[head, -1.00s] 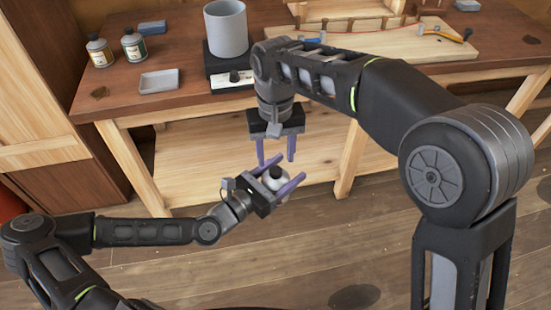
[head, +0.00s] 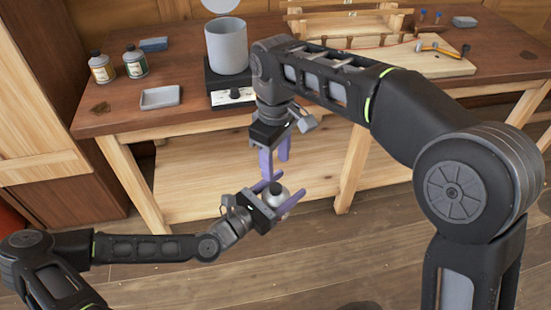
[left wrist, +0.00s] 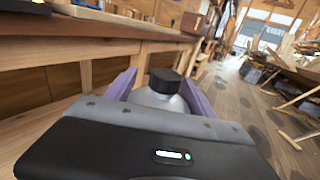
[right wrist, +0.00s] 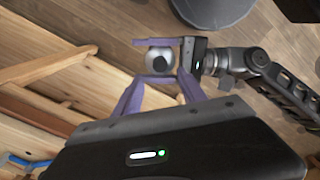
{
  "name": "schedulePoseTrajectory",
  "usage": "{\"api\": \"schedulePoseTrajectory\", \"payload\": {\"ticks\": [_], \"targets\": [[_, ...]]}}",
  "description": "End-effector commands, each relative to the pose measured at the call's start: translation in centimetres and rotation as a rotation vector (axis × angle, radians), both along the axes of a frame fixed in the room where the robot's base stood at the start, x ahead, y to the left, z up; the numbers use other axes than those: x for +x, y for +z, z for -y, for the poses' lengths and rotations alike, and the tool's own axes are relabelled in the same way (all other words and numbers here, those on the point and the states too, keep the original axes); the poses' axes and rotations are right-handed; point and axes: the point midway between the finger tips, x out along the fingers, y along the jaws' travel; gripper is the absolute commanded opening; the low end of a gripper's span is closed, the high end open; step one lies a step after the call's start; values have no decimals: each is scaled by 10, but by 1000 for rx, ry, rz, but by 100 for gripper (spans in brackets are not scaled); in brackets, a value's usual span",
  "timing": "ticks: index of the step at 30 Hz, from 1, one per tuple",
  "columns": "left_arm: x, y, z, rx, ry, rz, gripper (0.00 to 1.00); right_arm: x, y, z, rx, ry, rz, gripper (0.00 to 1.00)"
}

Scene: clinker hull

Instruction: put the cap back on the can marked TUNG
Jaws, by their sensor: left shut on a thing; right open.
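A pale silvery can (head: 284,204) with a black cap (head: 276,188) at its top is held between the fingers of my left gripper (head: 289,190), over the floor in front of the bench. In the left wrist view the black cap (left wrist: 165,80) sits on the can's neck, above its grey shoulder (left wrist: 160,99). I see no readable label on the can. My right gripper (head: 275,168) is open and empty, pointing down just above the can. In the right wrist view the can (right wrist: 157,56) lies beyond the open fingers (right wrist: 159,92); I cannot tell whether they touch it.
The wooden bench (head: 190,118) stands behind the grippers. Floor in front is clear.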

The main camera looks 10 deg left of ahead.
Motion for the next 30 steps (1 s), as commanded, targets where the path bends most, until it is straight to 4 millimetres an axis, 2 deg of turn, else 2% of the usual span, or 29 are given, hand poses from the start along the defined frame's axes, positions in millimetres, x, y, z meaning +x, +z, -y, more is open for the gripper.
{"api": "schedulePoseTrajectory", "payload": {"ticks": [9, 14, 30], "targets": [[0, 1, 0, -1, 0, 2, 0, 0, -1, 0, 0, 3, -1, 48], [0, 1, 0, -1, 0, 2, 0, 0, -9, 0, -1, 2, -2, 48], [0, 1, 0, -1, 0, 2, 0, -1, -75, 1, -1, 0, -2, 48]]}}
